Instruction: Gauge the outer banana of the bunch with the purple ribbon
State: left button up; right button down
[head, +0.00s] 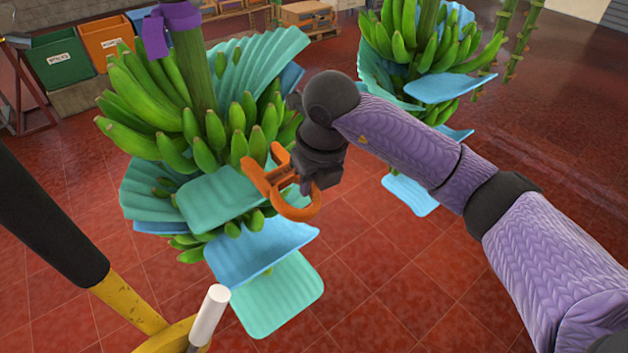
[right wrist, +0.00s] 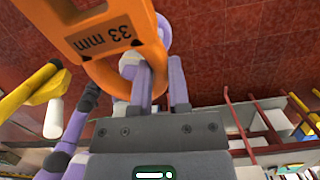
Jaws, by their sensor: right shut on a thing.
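A green banana bunch (head: 140,104) hangs from a thick stem at the left in the head view. A purple ribbon (head: 180,16) is tied round that stem. Teal and blue sheets (head: 222,200) sit between its layers of bananas. My right gripper (head: 306,184) is at the bunch's right side, shut on an orange gauge (head: 298,211). The gauge's forked end points left, close to the bananas; I cannot tell whether it touches one. My left gripper is not in view.
A second bunch (head: 420,45) with blue sheets hangs at the back right. A black and yellow bar (head: 128,300) with a white cylinder (head: 209,315) stands at the front left. Green (head: 58,60) and orange crates (head: 105,40) stand behind. Red tiled floor is clear at the right.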

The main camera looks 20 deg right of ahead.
dwell(0.5)
jog(key=s+d, duration=0.3)
jog(key=s, duration=0.7)
jog(key=shift+s+d, duration=0.15)
jog(key=shift+d, duration=0.15)
jog(key=shift+d+f, duration=0.1)
